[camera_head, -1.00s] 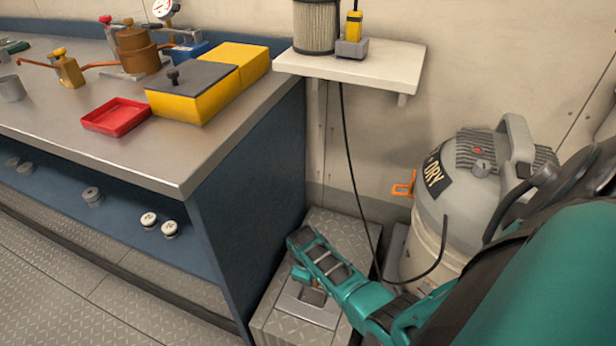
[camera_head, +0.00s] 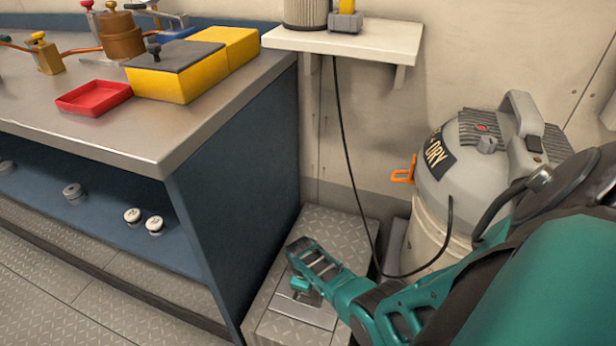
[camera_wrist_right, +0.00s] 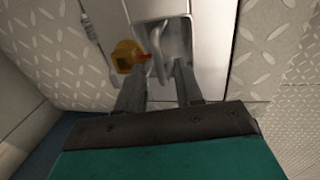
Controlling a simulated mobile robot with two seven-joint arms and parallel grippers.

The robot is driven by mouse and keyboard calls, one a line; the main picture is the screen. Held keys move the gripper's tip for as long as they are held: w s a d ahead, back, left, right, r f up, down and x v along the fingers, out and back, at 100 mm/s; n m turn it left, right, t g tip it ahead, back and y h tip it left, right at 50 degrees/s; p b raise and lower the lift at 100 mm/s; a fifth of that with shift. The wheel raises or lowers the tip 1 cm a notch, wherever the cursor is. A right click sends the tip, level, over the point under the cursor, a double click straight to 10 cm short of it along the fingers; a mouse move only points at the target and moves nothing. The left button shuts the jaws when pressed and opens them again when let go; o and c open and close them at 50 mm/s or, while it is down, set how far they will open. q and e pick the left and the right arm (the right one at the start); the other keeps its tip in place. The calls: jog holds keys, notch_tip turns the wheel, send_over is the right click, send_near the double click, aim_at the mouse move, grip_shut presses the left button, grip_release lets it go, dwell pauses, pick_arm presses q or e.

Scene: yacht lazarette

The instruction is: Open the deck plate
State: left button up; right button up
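The deck plate (camera_head: 337,232) is a grey diamond-tread panel on the low box between the bench and the vacuum. A smooth grey strip (camera_head: 306,311) crosses it. In the right wrist view this strip (camera_wrist_right: 212,45) has a recess with a bent metal handle (camera_wrist_right: 162,36). A yellow piece with a red tip (camera_wrist_right: 126,56) sits left of the recess. My right gripper (camera_wrist_right: 158,72) is open and empty, its two fingers apart just short of the handle; contact is not clear. In the head view my right arm hides part of the plate. My left gripper is out of view.
A blue bench side (camera_head: 235,200) stands close on the left. A wet-dry vacuum (camera_head: 450,190) stands right of the box, with a black cable (camera_head: 345,150) hanging beside it. A white shelf (camera_head: 350,42) is above. The tread floor (camera_head: 60,285) at lower left is clear.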

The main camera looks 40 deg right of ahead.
grip_shut()
dwell(1.3)
